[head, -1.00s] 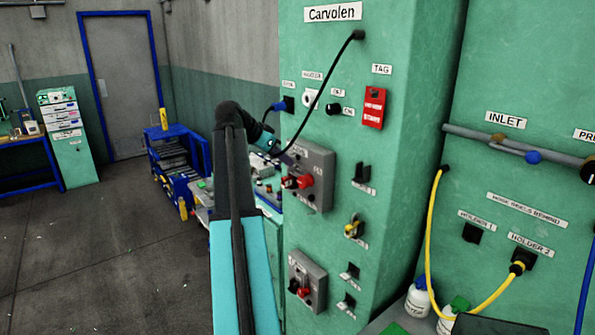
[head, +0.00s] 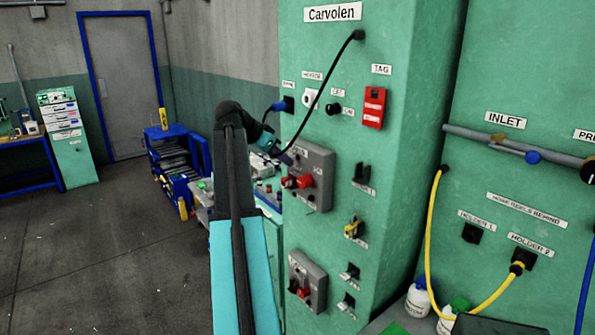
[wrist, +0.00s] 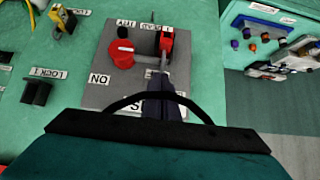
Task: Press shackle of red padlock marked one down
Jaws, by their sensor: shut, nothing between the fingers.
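A grey switch box (head: 323,165) is on the green Carvolen panel and fills the middle of the wrist view (wrist: 97,95). It carries a red rotary knob (wrist: 121,54) and, beside it, a red padlock (wrist: 167,40). In the head view the knob (head: 304,181) shows, and the small red piece beside it (head: 288,182) looks like the padlock. I cannot read the padlock's number. My gripper (wrist: 164,82) is shut and empty, its tips just short of the padlock at the pale shackle. I cannot tell whether they touch. The gripper body hides the box's near part.
A second grey box (head: 308,281) sits lower on the panel. A yellow padlock (head: 354,227) hangs from a holder below an empty black holder (head: 361,172). A black cable (head: 318,95) loops down above the upper box. A blue cart (head: 180,165) stands behind my arm.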

